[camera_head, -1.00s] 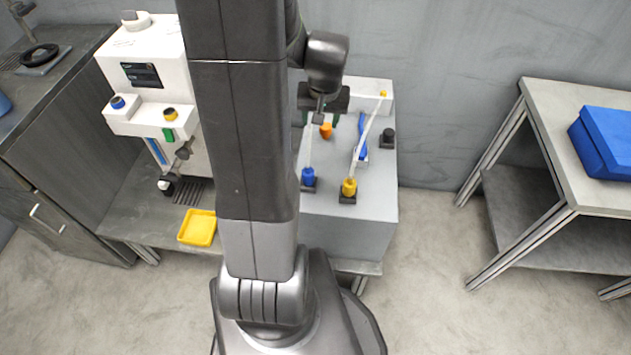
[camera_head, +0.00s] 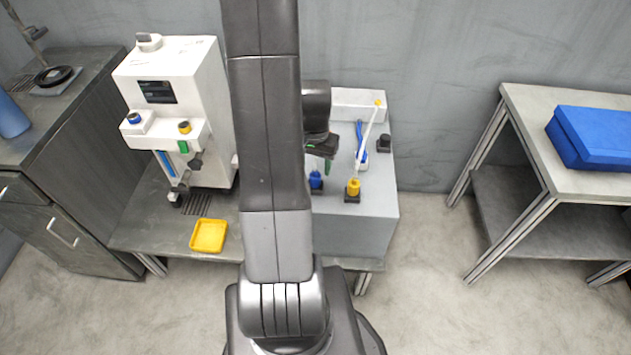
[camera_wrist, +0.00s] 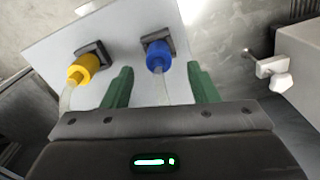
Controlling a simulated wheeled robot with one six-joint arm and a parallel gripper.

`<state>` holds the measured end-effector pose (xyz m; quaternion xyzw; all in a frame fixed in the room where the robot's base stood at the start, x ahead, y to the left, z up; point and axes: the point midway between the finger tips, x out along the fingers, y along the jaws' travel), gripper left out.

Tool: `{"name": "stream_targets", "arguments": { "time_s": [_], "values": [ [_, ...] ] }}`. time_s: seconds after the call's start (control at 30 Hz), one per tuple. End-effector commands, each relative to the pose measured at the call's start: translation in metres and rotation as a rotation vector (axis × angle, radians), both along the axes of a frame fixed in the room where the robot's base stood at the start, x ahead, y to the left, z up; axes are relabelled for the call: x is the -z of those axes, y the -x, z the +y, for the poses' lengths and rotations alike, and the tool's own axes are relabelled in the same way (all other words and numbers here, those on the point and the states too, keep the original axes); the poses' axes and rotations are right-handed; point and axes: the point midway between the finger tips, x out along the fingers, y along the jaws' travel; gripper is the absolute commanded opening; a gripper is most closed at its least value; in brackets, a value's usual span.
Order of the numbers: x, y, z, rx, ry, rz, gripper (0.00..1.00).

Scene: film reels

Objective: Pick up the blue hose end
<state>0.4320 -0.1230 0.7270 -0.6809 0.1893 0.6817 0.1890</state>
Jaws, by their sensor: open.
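The blue hose end (camera_wrist: 158,56) is a blue cap with a pale hose, seated in a dark holder on the grey box. In the wrist view it lies between and a little beyond the two green fingers of my gripper (camera_wrist: 160,88). My gripper is open, with nothing gripped. In the head view the blue hose end (camera_head: 316,180) shows just below and left of my gripper (camera_head: 325,158), partly hidden by my arm. A yellow hose end (camera_head: 353,187) stands in its own holder to the right; in the wrist view it is at the left (camera_wrist: 84,67).
The grey box (camera_head: 370,215) also carries a blue tool-like item (camera_head: 360,140) and a black knob (camera_head: 384,143). A white machine (camera_head: 190,90) and a yellow tray (camera_head: 208,236) stand to the left. A table with a blue case (camera_head: 595,137) is at the right.

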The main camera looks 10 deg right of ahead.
Motion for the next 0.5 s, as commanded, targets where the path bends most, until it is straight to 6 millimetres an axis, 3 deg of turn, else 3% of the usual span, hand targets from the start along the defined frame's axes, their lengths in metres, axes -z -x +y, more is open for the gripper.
{"name": "stream_targets", "arguments": {
  "time_s": [0.5],
  "values": [
    [0.052,0.001,-0.001,0.0,-0.001,0.001,0.54]
  ]
}}
